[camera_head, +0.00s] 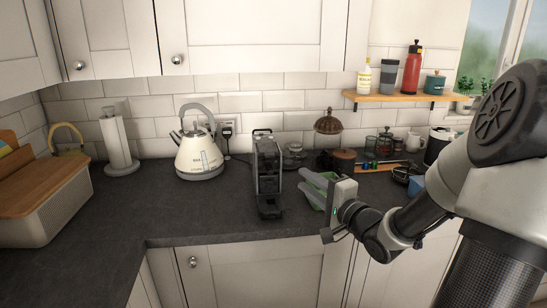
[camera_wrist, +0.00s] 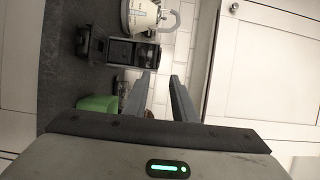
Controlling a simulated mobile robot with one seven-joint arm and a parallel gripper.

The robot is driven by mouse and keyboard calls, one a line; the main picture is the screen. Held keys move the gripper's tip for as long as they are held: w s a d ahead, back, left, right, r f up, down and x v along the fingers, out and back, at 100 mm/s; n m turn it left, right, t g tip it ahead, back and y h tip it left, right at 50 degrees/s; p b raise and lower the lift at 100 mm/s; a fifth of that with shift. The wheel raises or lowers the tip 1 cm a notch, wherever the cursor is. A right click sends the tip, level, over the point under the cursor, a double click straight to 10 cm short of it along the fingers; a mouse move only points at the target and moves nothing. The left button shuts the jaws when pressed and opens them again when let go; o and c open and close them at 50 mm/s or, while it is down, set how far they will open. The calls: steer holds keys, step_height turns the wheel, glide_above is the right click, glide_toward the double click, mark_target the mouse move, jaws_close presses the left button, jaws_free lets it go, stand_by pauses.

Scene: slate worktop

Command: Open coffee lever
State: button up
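The black and grey coffee machine (camera_head: 268,175) stands upright on the dark worktop. Its lever (camera_head: 262,131) shows as a dark loop at the top of the machine; it looks down, but its exact angle is hard to tell. In the wrist view, which is turned sideways, the machine (camera_wrist: 125,50) lies beyond the fingers. My gripper (camera_head: 314,188) is right of the machine, lower than its top and apart from it. The wrist view shows my gripper's two fingers (camera_wrist: 162,82) spread with an empty gap between them.
A cream kettle (camera_head: 199,155) stands left of the machine. The worktop in front of the kettle is clear.

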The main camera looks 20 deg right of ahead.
mark_target(271, 156)
steer(key=w+b, duration=0.1)
steer(key=w, duration=0.4)
steer(key=w+a+b, duration=0.1)
steer(key=w, duration=0.5)
steer(key=w+a+b, duration=0.1)
steer(key=w, duration=0.5)
steer(key=shift+c, duration=0.5)
jaws_close()
stand_by(0.4)
